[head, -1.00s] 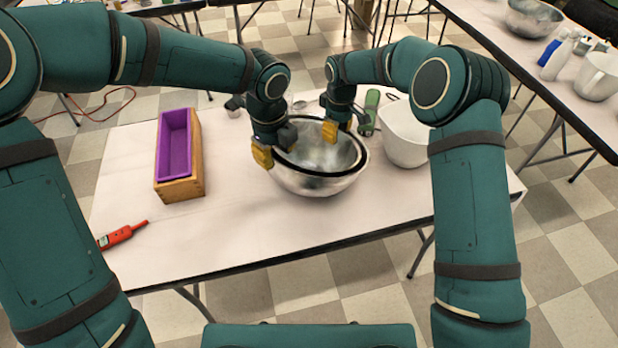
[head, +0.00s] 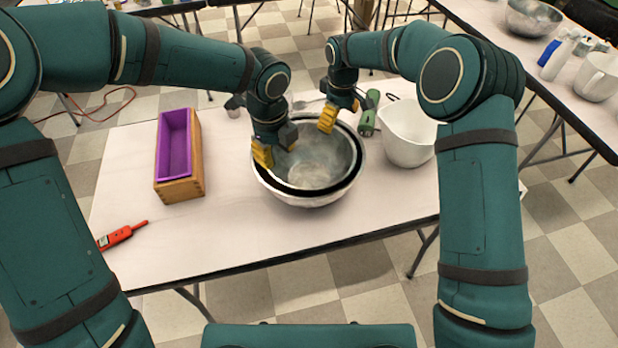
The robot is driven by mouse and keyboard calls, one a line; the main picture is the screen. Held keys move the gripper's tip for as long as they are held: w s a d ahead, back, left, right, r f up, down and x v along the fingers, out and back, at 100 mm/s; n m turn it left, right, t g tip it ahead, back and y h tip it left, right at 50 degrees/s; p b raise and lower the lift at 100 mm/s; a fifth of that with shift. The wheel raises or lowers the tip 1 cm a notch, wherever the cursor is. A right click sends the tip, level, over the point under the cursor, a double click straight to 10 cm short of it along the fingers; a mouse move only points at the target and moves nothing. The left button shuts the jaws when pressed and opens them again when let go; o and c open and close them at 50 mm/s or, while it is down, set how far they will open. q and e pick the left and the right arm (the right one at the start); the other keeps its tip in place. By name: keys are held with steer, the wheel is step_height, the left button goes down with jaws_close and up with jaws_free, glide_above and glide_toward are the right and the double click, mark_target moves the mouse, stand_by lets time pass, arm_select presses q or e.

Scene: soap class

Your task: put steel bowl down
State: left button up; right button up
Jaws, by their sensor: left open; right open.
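The steel bowl (head: 318,165) sits nested inside a larger steel bowl (head: 305,200) on the white table, with a dark band showing between their rims. My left gripper (head: 268,152) is open at the left rim, its yellow fingertips close to the bowl's edge; whether they touch it cannot be told. My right gripper (head: 330,118) is open at the far right side of the rim, its yellow fingertips over the back edge. The far rim is partly hidden behind the grippers.
A wooden box with a purple liner (head: 178,155) stands on the table's left. A red tool (head: 122,235) lies near the left edge. A white pitcher (head: 407,135) and a green-handled tool (head: 368,112) stand close on the right. The table's front is clear.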

step_height(320, 180, up, 8)
steer(key=shift+f, duration=0.25)
stand_by(0.5)
